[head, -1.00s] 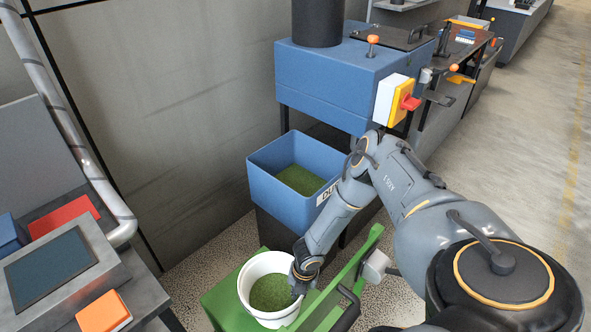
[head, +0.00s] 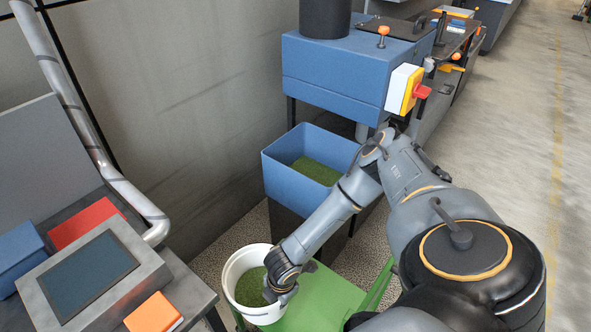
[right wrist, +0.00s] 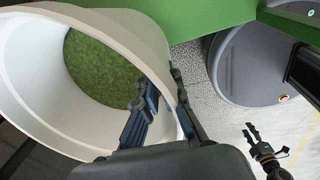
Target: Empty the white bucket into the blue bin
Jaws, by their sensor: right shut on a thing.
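The white bucket (head: 262,316) is at the bottom of the head view, with green turf granules (head: 248,287) inside. My right gripper (head: 277,293) is shut on its right-hand rim. In the right wrist view, the fingers (right wrist: 160,112) straddle the bucket wall (right wrist: 35,65), one inside and one outside. The bucket covers the left edge of the green stand (head: 322,300); its base is hidden. The blue bin (head: 300,190) is behind and to the right, open-topped, with green granules inside. My left gripper (right wrist: 250,134) shows small in the right wrist view, its fingers apart and empty.
The blue machine (head: 335,78) with a red-and-yellow switch (head: 408,90) stands behind the bin. At left is a grey bench (head: 195,290) with a screen panel (head: 88,270), orange box (head: 153,314) and red box (head: 85,222). Free floor lies at right.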

